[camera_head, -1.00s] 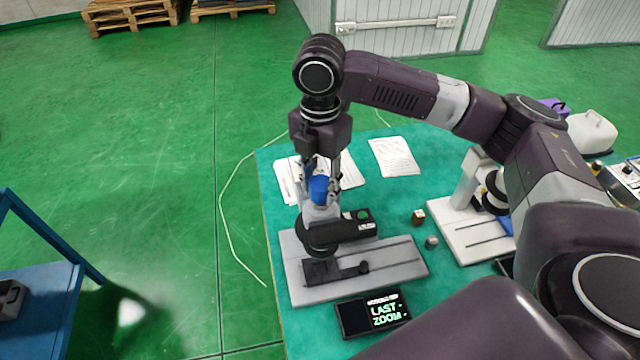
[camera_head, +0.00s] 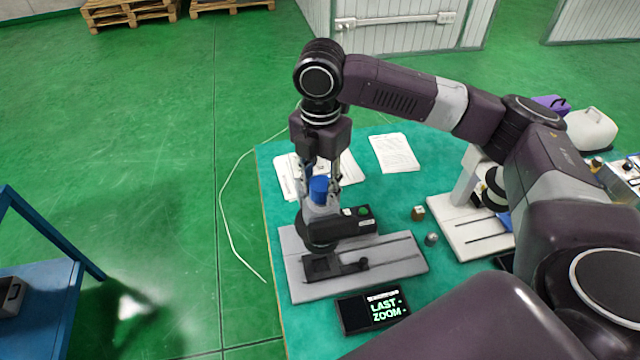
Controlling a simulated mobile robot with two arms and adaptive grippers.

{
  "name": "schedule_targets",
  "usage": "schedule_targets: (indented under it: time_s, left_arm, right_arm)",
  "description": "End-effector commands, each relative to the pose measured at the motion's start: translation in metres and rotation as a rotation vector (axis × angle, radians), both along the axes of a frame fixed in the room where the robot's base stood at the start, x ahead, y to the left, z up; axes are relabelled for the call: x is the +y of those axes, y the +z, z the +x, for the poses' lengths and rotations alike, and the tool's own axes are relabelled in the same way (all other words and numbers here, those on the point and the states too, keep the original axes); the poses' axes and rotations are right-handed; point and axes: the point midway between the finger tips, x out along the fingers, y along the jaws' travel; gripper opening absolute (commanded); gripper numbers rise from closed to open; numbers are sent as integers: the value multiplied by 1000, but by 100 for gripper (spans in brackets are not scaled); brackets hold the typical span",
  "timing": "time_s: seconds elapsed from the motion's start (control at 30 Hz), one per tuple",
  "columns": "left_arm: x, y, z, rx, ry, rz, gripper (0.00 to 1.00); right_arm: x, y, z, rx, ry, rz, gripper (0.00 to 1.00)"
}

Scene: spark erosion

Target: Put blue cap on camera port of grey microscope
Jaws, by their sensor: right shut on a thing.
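The blue cap (camera_head: 319,187) is between the fingers of my right gripper (camera_head: 320,184), which is shut on it and points down. The cap is at the top of the grey microscope (camera_head: 319,209), over its upright port. From this angle I cannot tell whether the cap touches the port or hovers just above it. The microscope stands on a grey base plate (camera_head: 395,262) with a dark stage at the front left. My left gripper is not in view.
A display reading "LAST ZOOM" (camera_head: 372,310) lies in front of the base plate. A white microscope (camera_head: 470,225) stands to the right. Two small objects (camera_head: 418,213) lie between the microscopes. Papers (camera_head: 393,153) lie at the back of the green table. A blue cart (camera_head: 45,305) stands at left.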

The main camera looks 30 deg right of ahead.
Motion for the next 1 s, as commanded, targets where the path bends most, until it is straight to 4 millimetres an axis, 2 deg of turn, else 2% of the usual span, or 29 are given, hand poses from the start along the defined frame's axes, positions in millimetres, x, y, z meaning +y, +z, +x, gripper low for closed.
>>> schedule_targets:
  time_s: [0.93,0.97,1.0]
  left_arm:
    - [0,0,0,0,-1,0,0]
    - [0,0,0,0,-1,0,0]
    - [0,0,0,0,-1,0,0]
  right_arm:
    - [0,-8,0,0,0,0,14]
    - [0,-8,0,0,0,0,36]
    - [0,-8,0,0,0,0,40]
